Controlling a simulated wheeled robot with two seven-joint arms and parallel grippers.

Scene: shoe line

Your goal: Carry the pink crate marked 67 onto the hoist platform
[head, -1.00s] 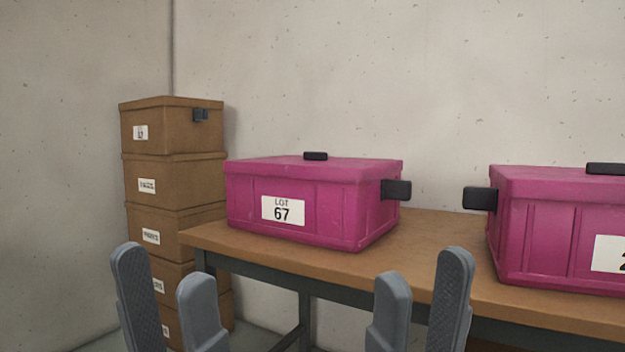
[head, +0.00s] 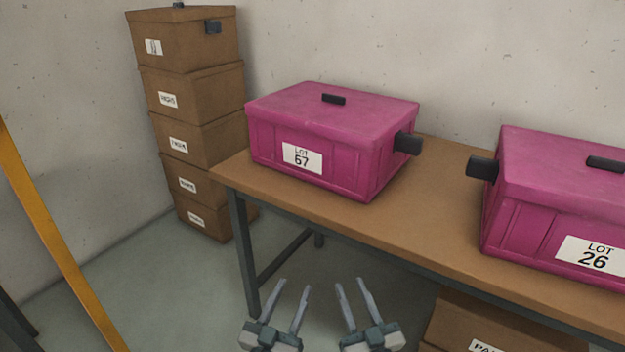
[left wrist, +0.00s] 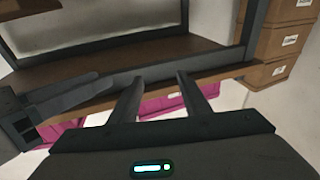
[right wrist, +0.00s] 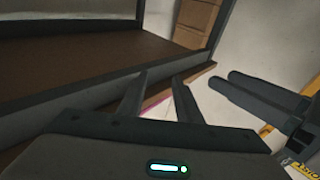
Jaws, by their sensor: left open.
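The pink crate marked 67 (head: 335,125) sits upright on the near-left end of the wooden table (head: 440,220). It has a dark handle on its lid and one on its right side; its left side is hidden. My left gripper (head: 292,285) and my right gripper (head: 350,285) are low in front of the table, below and apart from the crate. Both are open and empty. A pink strip (left wrist: 163,104) shows between the left fingers in the left wrist view. I cannot make out a hoist platform.
A second pink crate marked 26 (head: 560,195) stands on the table to the right. A stack of brown boxes (head: 195,125) is left of the table. A brown box (head: 500,325) lies below the table. A yellow post (head: 50,230) slants at left. Bare floor lies between.

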